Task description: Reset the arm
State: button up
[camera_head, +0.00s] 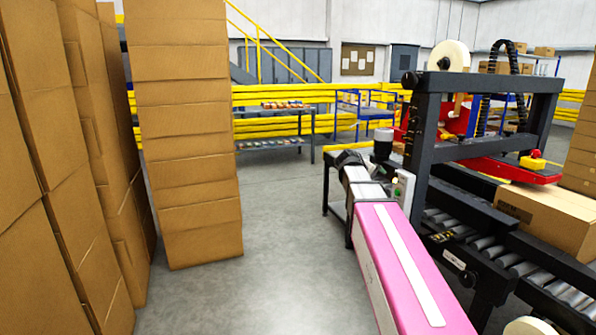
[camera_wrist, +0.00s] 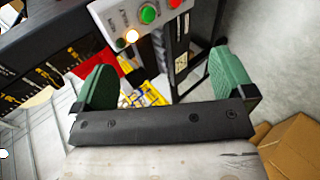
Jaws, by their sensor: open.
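My pink arm (camera_head: 405,265) reaches forward from the bottom right of the head view. My gripper (camera_head: 350,158) is at its far end, beside the left side of the taping machine, and looks small and dark there. In the wrist view my gripper (camera_wrist: 166,80) has its two green fingers wide apart, with nothing held between them. Past the fingers is a grey control box (camera_wrist: 122,20) with a green button (camera_wrist: 148,14), a red button (camera_wrist: 174,3) and a lit yellow lamp (camera_wrist: 132,36). The box also shows beside my arm in the head view (camera_head: 404,187).
The black-framed machine (camera_head: 480,80) with a roller conveyor (camera_head: 495,262) and a carton (camera_head: 550,215) stands close on the right. Tall carton stacks (camera_head: 190,140) fill the left. Grey floor (camera_head: 270,240) between them is clear. Yellow rails (camera_head: 280,95) and a shelf table (camera_head: 275,142) stand behind.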

jog(key=s+a+f+m+g+y, duration=0.1)
jog(key=s+a+f+y, duration=0.2)
jog(key=s+f, duration=0.5)
jog(key=s+a+f+m+g+y, duration=0.2)
jog(key=s+f, duration=0.6)
jog(key=f, duration=0.5)
jog(key=s+a+f+m+g+y, duration=0.2)
jog(key=s+a+f+y, duration=0.2)
jog(key=s+f, duration=0.4)
notch_tip(320, 180, down, 2)
jog(key=shift+s+a+f, duration=0.2)
jog(key=shift+s+a, duration=0.2)
jog(key=shift+a, duration=0.25)
